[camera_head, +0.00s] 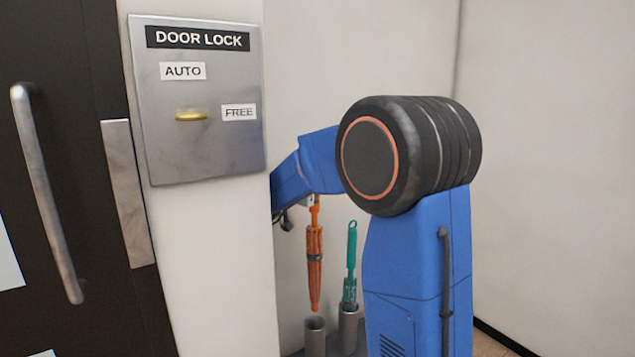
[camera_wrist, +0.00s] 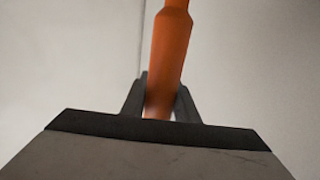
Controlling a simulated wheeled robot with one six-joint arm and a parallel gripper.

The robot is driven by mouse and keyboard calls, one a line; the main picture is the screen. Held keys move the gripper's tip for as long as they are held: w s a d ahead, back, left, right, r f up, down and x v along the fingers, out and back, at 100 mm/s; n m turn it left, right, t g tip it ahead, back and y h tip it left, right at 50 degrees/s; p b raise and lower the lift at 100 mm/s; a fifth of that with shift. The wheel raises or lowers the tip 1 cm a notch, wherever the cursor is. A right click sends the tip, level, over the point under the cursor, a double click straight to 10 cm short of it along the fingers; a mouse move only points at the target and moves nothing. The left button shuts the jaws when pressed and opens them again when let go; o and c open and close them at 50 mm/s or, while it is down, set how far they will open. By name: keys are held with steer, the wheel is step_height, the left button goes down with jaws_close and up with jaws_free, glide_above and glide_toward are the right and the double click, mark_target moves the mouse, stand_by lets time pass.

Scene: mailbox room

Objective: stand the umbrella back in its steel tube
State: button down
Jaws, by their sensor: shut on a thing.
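An orange folded umbrella (camera_head: 314,262) hangs upright in the head view, its tip just above the open mouth of a grey steel tube (camera_head: 315,338). The tip looks clear of the rim. In the wrist view my gripper (camera_wrist: 161,112) is shut on the orange umbrella's handle (camera_wrist: 171,45), which passes between the two dark fingers. In the head view my arm hides most of the gripper.
A teal umbrella (camera_head: 351,250) stands in a second steel tube (camera_head: 349,330) close to the right. A wall edge and a door lock plate (camera_head: 197,100) are at the left, beside a dark door (camera_head: 60,180) with a long handle.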

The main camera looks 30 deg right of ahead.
steer(key=shift+f, duration=11.5)
steer(key=c, duration=1.3)
jaws_free()
step_height(320, 180, up, 10)
steer(key=shift+s, duration=0.1)
